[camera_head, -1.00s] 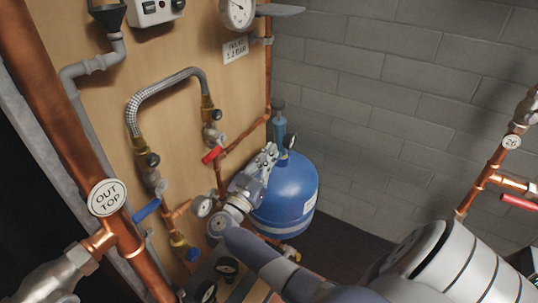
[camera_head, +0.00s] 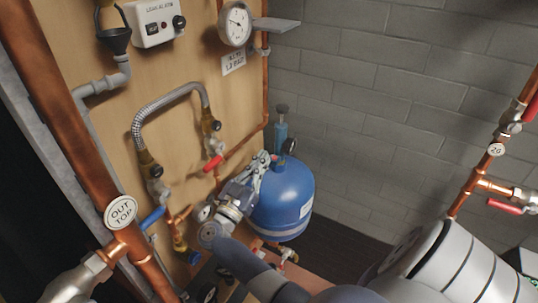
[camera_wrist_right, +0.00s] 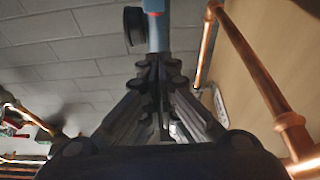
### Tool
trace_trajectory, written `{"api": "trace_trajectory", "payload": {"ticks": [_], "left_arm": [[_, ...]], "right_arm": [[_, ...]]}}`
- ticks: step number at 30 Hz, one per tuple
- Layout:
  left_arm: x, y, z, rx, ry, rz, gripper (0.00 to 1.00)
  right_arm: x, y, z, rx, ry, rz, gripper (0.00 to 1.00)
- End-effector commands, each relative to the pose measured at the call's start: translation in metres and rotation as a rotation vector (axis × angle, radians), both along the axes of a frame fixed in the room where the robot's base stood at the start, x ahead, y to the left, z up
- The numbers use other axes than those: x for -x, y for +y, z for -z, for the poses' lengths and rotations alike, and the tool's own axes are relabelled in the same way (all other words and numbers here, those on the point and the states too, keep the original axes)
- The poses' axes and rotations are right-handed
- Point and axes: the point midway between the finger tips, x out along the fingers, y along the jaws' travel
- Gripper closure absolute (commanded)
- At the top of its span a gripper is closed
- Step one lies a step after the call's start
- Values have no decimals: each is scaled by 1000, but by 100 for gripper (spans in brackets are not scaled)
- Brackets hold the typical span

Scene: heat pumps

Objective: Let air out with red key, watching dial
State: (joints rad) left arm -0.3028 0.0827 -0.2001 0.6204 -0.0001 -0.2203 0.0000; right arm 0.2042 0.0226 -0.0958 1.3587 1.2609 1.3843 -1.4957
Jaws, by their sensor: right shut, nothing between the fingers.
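The round white dial (camera_head: 236,24) is on the wooden board at the top of the head view; its fine reading is too small to tell. My right gripper (camera_head: 262,162) is shut and empty, in front of the blue vessel (camera_head: 283,200). Its fingers point up toward a blue upright cylinder (camera_head: 281,132) above the vessel. In the right wrist view the shut fingertips (camera_wrist_right: 158,66) sit just below this cylinder (camera_wrist_right: 158,38) in the picture; contact cannot be told. A small red part (camera_wrist_right: 153,7) shows on it, but I cannot tell whether it is the red key. My left gripper is not in view.
A red lever (camera_head: 213,163) and a blue lever (camera_head: 151,217) sit on the board's pipework beside a braided hose (camera_head: 165,100). A thick copper pipe (camera_head: 75,120) stands at the left. Another copper pipe with a red handle (camera_head: 505,206) stands at the right. A block wall (camera_head: 400,110) is behind.

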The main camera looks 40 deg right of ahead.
Motion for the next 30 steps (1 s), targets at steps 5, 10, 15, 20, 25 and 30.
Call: {"api": "trace_trajectory", "payload": {"ticks": [5,10,15,20,25,30], "left_arm": [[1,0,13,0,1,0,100],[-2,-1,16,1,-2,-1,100],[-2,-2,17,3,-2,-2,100],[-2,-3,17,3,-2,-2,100],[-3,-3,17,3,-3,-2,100],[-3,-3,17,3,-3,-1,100]], "right_arm": [[10,34,14,0,-5,1,100],[15,52,18,2,-6,1,100],[17,57,19,4,-7,2,100],[17,57,18,4,-7,2,100],[17,57,18,5,-7,1,100],[17,57,18,5,-7,1,100]]}}
